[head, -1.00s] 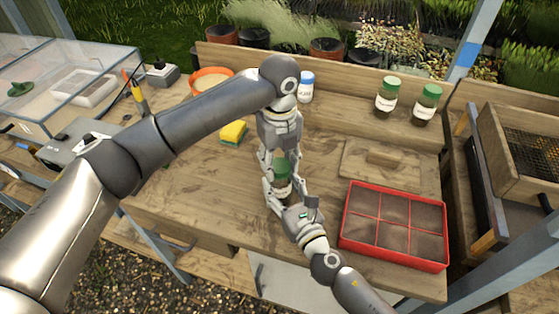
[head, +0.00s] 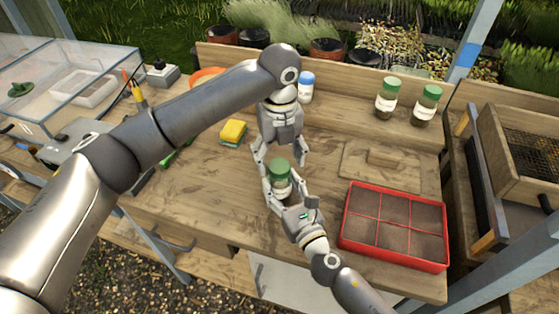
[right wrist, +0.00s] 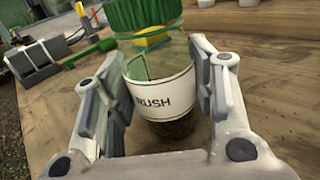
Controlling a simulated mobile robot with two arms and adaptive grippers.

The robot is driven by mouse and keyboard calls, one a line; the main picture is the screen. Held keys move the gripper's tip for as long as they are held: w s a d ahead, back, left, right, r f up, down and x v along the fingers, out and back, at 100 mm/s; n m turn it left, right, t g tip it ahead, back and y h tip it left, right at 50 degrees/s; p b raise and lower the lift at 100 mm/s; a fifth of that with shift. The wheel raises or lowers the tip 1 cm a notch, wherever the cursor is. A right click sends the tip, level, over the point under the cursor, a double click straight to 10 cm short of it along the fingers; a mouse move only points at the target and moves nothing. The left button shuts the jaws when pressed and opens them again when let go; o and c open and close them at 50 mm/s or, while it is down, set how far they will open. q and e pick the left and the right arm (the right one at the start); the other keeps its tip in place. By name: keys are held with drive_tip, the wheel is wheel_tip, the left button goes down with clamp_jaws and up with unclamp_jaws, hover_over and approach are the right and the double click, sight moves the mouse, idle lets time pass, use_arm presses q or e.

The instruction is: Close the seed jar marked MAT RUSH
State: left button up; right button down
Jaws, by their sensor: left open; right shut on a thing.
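The seed jar (head: 281,188) is clear glass with a green lid (head: 279,166) on its top. In the right wrist view, its white label (right wrist: 163,97) shows RUSH; any other word is out of sight. Dark seed lies in its bottom. My right gripper (head: 279,194) is shut on the jar's body, one finger on each side. My left gripper (head: 280,158) is open above the jar, its fingers spread to either side of the lid and apart from it. Whether the lid is fully tight cannot be told.
Two green-lidded jars (head: 386,100) (head: 426,105) and a blue-capped bottle (head: 306,88) stand at the back. A wooden board (head: 365,178) and a red seed tray (head: 395,262) lie to the right. A yellow sponge (head: 233,131) lies left. Bench between sponge and jar is clear.

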use_arm(q)
wheel_tip(320, 180, up, 10)
idle(0.3)
use_arm(e)
drive_tip(key=c, duration=0.5)
unclamp_jaws()
drive_tip(key=shift+c, duration=0.2)
drive_tip(key=v, duration=1.2)
